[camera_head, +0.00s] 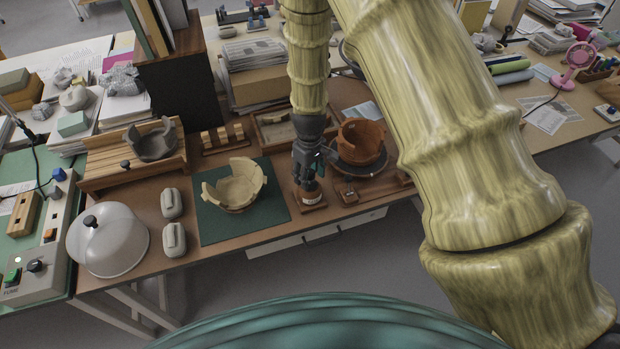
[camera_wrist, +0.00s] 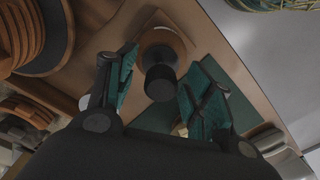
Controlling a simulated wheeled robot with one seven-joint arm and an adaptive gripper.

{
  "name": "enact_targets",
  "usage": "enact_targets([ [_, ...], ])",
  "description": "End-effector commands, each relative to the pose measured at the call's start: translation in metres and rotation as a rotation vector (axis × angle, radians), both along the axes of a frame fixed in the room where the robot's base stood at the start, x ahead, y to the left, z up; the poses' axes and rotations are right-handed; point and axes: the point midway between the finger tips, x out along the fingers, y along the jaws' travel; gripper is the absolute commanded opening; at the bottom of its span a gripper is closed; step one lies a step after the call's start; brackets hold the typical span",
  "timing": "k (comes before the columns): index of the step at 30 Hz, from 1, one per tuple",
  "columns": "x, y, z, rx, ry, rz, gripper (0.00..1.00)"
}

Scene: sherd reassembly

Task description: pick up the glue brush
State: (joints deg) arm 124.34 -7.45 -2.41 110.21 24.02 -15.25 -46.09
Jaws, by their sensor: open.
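In the wrist view my gripper (camera_wrist: 163,72) is open, with teal pads left and right of a dark, round-ended grip (camera_wrist: 161,83). That grip looks like the top of the glue brush, seen end-on, standing in the jar. A gap shows on both sides, so the pads appear not to touch it. The brush's lower part is hidden in both views.
A cream broken bowl (camera_head: 234,188) sits on a green mat (camera_head: 212,230) to the left. A terracotta broken pot (camera_head: 360,143) stands on a dark round turntable (camera_head: 372,168) close on the right. A clear dome (camera_head: 107,245) and two grey blocks are further left.

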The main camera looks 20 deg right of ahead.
Motion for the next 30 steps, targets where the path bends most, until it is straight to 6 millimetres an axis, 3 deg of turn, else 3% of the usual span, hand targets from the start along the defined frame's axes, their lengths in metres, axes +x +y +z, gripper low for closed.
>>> enact_targets([
  [8,-0.0003,-0.0001,-0.0014,0.000,0.000,0.000,0.50],
  [14,-0.0003,-0.0001,-0.0013,0.000,0.001,0.000,0.14],
  [15,-0.0003,-0.0001,-0.0012,0.000,0.001,0.000,0.12],
  [30,0.0001,0.0000,0.0069,0.000,0.000,0.002,0.12],
])
